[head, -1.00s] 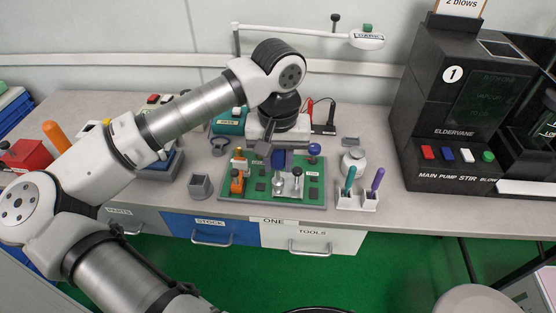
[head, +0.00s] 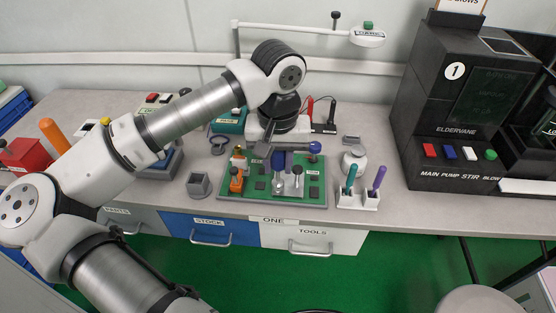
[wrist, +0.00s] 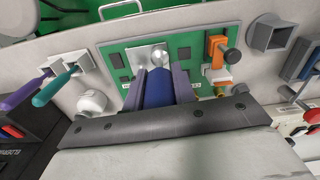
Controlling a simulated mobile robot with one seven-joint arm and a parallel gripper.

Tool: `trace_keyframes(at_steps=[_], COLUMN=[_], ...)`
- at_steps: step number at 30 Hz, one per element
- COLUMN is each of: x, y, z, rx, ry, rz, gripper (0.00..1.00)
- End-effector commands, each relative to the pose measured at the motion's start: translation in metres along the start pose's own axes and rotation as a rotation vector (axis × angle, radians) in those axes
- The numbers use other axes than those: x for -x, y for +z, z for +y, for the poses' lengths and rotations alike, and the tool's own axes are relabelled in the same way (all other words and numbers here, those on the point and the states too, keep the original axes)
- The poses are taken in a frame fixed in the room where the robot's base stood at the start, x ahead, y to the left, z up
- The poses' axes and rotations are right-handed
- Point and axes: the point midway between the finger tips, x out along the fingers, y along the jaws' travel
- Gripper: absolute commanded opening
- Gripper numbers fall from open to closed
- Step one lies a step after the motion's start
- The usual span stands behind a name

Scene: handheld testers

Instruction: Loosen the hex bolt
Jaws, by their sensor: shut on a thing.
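My gripper (head: 284,157) is over the back of the green board (head: 257,200), pointing down. In the wrist view its two fingers (wrist: 158,76) are closed on either side of a blue tool handle (wrist: 157,92), which also shows in the head view (head: 277,160). The handle's lower end is hidden. A silver fitting (wrist: 147,55) with a round top lies just beyond the fingertips in the wrist view; it shows on the board's front in the head view (head: 297,184). I cannot clearly make out the hex bolt's head.
An orange-handled fitting (head: 236,182) stands at the board's left. A grey square cup (head: 199,184) is left of the board. A white holder (head: 357,201) with teal and purple tools, and a white jar (head: 354,160), are on the right. A black machine (head: 462,110) stands farther right.

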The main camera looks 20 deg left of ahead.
Motion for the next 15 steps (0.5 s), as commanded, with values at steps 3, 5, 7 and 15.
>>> trace_keyframes(at_steps=[3,5,7,15], x=[-0.0006,-0.0012,-0.0018,-0.0020], y=[-0.0001,-0.0001,-0.0002,-0.0001], z=[0.0000,0.0000,0.0000,0.0000], rx=[0.006,0.019,0.047,0.168], ry=[0.000,-0.001,-0.002,-0.005], rz=[0.000,0.000,0.001,0.000], gripper=[0.00,0.00,0.00,0.00])
